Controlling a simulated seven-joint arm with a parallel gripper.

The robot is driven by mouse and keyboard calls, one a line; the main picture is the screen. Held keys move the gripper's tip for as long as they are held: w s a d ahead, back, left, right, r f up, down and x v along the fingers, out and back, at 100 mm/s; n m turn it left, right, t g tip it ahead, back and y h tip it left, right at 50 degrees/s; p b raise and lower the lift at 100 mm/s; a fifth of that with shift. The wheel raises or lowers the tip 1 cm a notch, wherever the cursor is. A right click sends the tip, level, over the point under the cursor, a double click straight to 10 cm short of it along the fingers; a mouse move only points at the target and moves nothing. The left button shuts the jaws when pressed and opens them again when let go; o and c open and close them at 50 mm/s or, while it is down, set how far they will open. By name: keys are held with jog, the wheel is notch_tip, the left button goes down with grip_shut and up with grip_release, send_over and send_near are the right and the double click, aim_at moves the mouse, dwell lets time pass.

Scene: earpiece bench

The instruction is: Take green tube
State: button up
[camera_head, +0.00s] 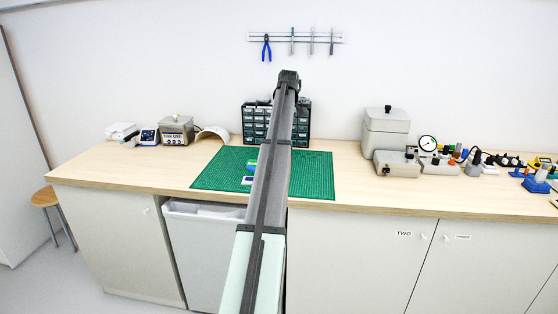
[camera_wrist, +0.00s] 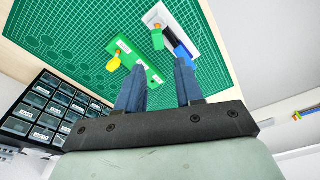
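I cannot tell for sure which is the task's green tube. My gripper (camera_wrist: 159,72) is open, its two dark fingers apart with nothing seen held. In the head view, a bit of green (camera_head: 251,166) shows beside my arm, which hides the rest.
The green cutting mat (camera_head: 313,180) lies on the wooden bench. A white and blue item (camera_wrist: 178,17) lies on it. A drawer cabinet (camera_head: 256,122) stands behind; it is also in the wrist view (camera_wrist: 42,108). Grey boxes (camera_head: 387,125) and tools stand to the right.

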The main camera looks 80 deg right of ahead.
jog(key=shift+w+d+f, duration=0.1)
jog(key=shift+w+f, duration=0.05)
jog(key=shift+f, duration=1.45)
jog(key=shift+w+d+f, duration=0.1)
jog(key=shift+d+f, duration=0.05)
jog(key=shift+f, duration=1.45)
jog(key=shift+w+d+f, duration=0.1)
jog(key=shift+w+f, duration=0.05)
jog(key=shift+f, duration=1.45)
grip_shut()
jog(key=shift+r, duration=1.55)
jog(key=shift+r, duration=2.45)
